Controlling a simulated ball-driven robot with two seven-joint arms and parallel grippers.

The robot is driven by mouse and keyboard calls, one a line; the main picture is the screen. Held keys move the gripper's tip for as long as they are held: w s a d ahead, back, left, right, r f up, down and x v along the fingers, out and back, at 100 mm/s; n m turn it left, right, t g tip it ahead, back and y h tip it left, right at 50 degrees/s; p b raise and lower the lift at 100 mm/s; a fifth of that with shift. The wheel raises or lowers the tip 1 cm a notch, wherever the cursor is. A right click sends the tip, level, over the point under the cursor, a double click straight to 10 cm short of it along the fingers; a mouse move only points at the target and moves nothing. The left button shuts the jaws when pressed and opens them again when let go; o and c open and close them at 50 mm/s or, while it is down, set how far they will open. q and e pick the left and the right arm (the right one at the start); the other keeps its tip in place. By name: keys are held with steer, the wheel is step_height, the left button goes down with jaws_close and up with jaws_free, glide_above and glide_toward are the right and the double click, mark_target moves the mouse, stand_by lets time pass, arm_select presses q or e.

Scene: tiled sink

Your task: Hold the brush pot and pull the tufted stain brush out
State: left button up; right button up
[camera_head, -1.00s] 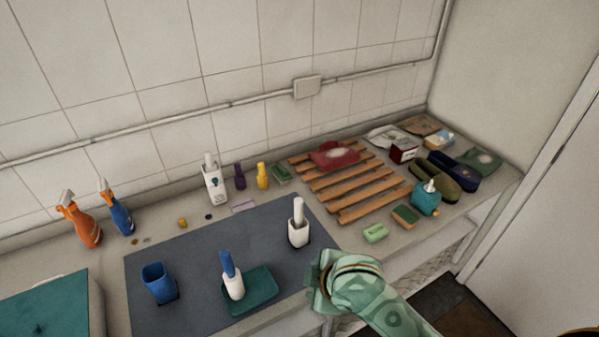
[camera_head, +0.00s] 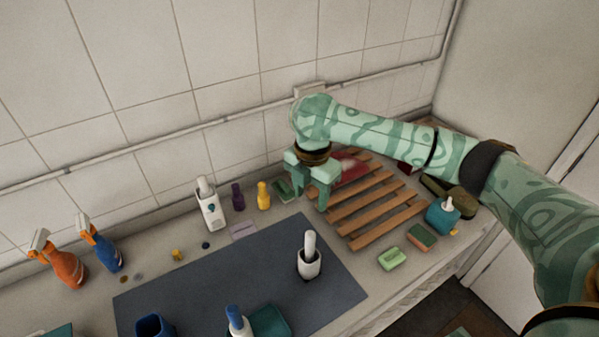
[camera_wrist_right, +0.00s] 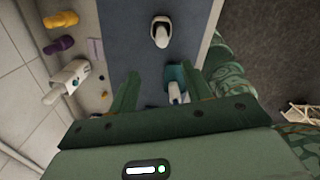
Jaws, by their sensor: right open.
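A white pot (camera_head: 309,264) with a white-handled brush (camera_head: 310,242) upright in it stands near the right end of the dark blue-grey mat. The pot also shows in the wrist view (camera_wrist_right: 160,32). A second white pot (camera_head: 240,328) with a blue-topped handle (camera_head: 234,313) is by a teal tray (camera_head: 270,322), cut off by the bottom edge. I cannot tell which holds the tufted stain brush; any bristles are hidden. My right gripper (camera_head: 308,194) is open and empty, raised behind the white-handled pot, its fingers pointing down. My left gripper is out of view.
A wooden slatted rack (camera_head: 375,208) lies right of the mat (camera_head: 255,262). A white holder (camera_head: 209,208), purple bottle (camera_head: 238,196) and yellow bottle (camera_head: 263,196) stand near the wall. A blue cup (camera_head: 154,325) is at front left. The mat's middle is bare.

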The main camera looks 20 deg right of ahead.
steer(key=b, duration=0.1)
glide_above(311, 233)
steer(key=f, duration=0.5)
steer(key=shift+s+a, duration=0.1)
steer(key=shift+s, duration=0.2)
steer(key=f, duration=0.3)
steer(key=f+b, duration=0.1)
steer(key=f, duration=0.2)
steer(key=f+b, duration=0.1)
steer(key=f, duration=0.2)
steer(key=shift+w+f, duration=0.25)
steer(key=shift+f, duration=0.1)
steer(key=shift+w+f, duration=0.1)
steer(key=shift+f, duration=0.3)
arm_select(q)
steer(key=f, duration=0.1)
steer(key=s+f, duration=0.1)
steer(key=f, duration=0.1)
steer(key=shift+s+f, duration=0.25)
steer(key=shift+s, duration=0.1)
arm_select(e)
steer(key=shift+c, duration=0.3)
